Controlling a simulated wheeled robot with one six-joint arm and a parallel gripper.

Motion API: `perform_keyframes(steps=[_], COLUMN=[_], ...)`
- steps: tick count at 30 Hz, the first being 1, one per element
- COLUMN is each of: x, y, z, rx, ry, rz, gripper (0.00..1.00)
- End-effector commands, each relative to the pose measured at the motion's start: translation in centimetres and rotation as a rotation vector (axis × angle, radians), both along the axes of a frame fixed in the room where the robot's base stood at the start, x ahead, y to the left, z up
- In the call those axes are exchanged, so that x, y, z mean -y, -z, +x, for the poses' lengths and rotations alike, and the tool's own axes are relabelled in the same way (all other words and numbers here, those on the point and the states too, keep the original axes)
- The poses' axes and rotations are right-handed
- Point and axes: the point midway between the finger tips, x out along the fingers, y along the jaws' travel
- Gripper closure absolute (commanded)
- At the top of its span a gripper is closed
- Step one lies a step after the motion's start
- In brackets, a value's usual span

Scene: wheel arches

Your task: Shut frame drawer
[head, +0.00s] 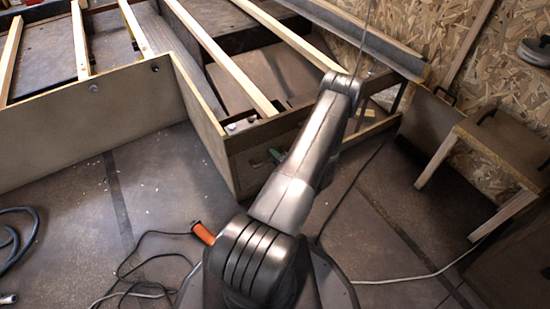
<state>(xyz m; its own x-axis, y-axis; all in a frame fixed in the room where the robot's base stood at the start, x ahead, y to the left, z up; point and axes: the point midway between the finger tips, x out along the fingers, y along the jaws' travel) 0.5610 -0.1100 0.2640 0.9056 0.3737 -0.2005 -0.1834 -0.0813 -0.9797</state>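A large wooden frame (95,120) with dark side panels and pale slats (215,60) across its open top fills the upper left and middle. At its near end is a brown front panel (250,165), which looks like the drawer front. A small dark and green part shows against this panel beside my arm, too small to identify. My arm covers the panel's right part, so I cannot tell how far the drawer stands out. My grey arm reaches up from the bottom middle to the frame's right end. My gripper is not visible.
A wooden piece with pale legs and dark handles (490,145) stands at right by the chipboard wall (400,30). An orange-handled tool (203,233) with a black cable lies near my base. A dark hose (20,245) lies at left.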

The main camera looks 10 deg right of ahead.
Motion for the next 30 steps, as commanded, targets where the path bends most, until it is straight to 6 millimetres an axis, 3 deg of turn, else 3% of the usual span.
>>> perform_keyframes(steps=[18, 30], x=[4.3, 5.1], y=[-2.2, -2.5], z=[-10.2, -12.3], rx=[-0.008, -0.008], ry=[0.01, 0.006], rz=[0.004, 0.002], gripper=[0.7, 0.7])
